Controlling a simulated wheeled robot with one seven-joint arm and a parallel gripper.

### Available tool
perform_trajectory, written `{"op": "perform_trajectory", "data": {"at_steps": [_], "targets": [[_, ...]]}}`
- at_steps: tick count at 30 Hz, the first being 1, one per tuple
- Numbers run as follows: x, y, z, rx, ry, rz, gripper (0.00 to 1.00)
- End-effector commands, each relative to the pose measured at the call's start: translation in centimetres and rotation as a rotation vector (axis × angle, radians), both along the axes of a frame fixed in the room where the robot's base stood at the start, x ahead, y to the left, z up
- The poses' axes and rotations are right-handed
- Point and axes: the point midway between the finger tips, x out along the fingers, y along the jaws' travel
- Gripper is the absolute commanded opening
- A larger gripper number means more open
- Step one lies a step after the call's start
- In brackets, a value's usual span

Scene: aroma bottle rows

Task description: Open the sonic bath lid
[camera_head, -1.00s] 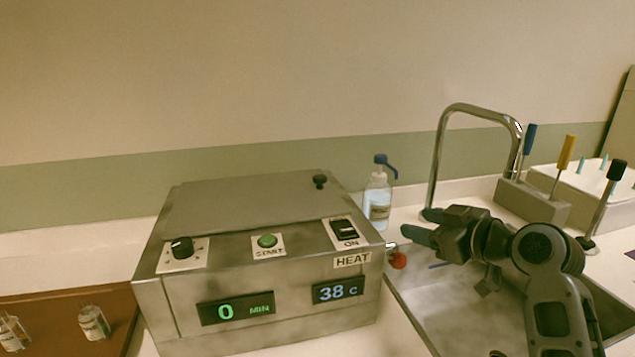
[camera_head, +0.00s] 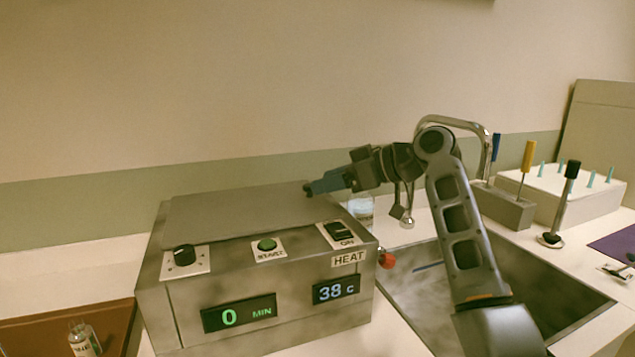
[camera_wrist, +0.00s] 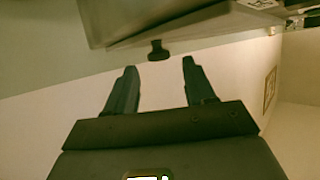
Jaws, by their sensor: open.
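The sonic bath (camera_head: 300,285) is a metal box with a control front, standing on the counter left of the sink. Its flat lid (camera_head: 235,212) lies shut on top. My gripper (camera_head: 308,189) is at the right end of the lid, pointing left, and hides the lid's black knob in the head view. In the wrist view the dark knob (camera_wrist: 158,50) stands out from the lid edge, just beyond and between the tips of my open gripper (camera_wrist: 160,66). The fingers appear apart from the knob, with nothing held.
A wash bottle (camera_head: 361,210) stands behind the bath, partly hidden by my arm. The faucet (camera_head: 455,122) and sink (camera_head: 525,270) are at right, with a tool block (camera_head: 505,208). A brown tray (camera_head: 30,325) with a small bottle (camera_head: 82,338) is at left.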

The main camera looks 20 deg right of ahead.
Motion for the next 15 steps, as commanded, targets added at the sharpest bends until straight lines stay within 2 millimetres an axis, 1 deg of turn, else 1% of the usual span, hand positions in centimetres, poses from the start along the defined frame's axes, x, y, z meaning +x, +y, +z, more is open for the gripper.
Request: {"op": "perform_trajectory", "data": {"at_steps": [1,6,15], "targets": [[0.5,0.5,-0.2,0.0,0.002,0.001,0.54],[1.6,1.6,-0.9,-0.001,0.0,0.0,0.54],[2.0,1.9,-1.2,-0.001,-0.001,-0.002,0.54]]}}
